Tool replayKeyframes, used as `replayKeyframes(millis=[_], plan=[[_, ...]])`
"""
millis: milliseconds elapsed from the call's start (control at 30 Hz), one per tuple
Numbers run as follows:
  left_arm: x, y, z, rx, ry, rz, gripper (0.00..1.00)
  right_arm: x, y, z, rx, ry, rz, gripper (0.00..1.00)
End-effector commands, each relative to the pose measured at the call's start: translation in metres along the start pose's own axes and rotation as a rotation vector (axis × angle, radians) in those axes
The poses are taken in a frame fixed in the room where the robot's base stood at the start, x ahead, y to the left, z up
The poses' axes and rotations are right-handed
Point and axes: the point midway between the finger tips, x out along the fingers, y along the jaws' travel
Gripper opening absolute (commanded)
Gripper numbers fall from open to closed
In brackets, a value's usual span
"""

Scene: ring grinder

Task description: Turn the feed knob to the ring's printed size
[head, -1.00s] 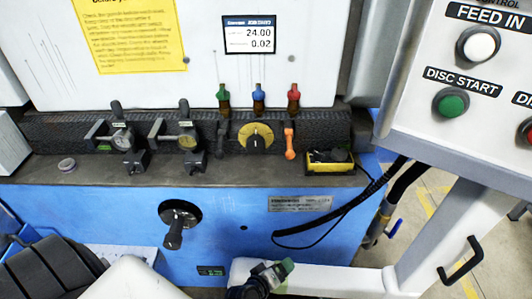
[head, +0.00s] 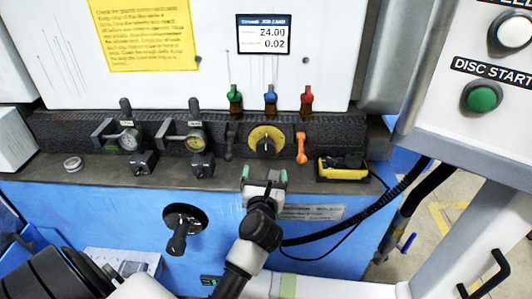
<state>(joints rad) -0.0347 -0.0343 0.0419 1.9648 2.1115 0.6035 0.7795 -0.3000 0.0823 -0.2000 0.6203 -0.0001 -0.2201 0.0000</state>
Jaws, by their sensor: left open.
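The feed knob (head: 266,145) is a black pointer knob on a round yellow dial, on the dark front strip of the machine. My left gripper (head: 264,180) is open and empty, just below the dial and apart from it in the picture, its green-tipped fingers pointing up toward it. A small display card (head: 263,36) on the white panel reads 24.00 and 0.02. A small ring (head: 72,163) lies on the ledge at the left; its print is too small to read. My right gripper is not in view.
Green, blue and red bottle-shaped fittings (head: 270,98) stand above the dial. An orange lever (head: 301,147) is close on its right, a yellow-black box (head: 341,168) further right. Two dial gauges (head: 129,138) are at the left. A button panel (head: 480,80) juts in at right.

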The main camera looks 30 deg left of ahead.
Motion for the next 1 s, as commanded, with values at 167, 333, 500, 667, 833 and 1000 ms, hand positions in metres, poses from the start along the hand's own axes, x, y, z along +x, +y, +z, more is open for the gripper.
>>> replayKeyframes(millis=[167, 333, 500, 667, 833, 1000], plan=[[0.028, 0.000, 0.002, 0.003, -0.002, 0.001, 0.87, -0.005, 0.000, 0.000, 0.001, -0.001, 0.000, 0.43], [0.062, 0.000, 0.002, 0.006, -0.003, -0.001, 0.87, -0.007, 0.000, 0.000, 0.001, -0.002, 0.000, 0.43], [0.088, 0.000, 0.001, 0.006, -0.002, -0.001, 0.87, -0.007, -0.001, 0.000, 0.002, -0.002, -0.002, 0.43], [0.100, 0.000, 0.000, 0.007, -0.001, -0.002, 0.87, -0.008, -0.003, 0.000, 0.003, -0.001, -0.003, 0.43], [0.103, 0.000, 0.000, 0.006, -0.001, -0.002, 0.87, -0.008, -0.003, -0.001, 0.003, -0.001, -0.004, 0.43], [0.103, 0.000, 0.000, 0.007, -0.001, -0.002, 0.84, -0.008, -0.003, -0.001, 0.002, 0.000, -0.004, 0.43]])
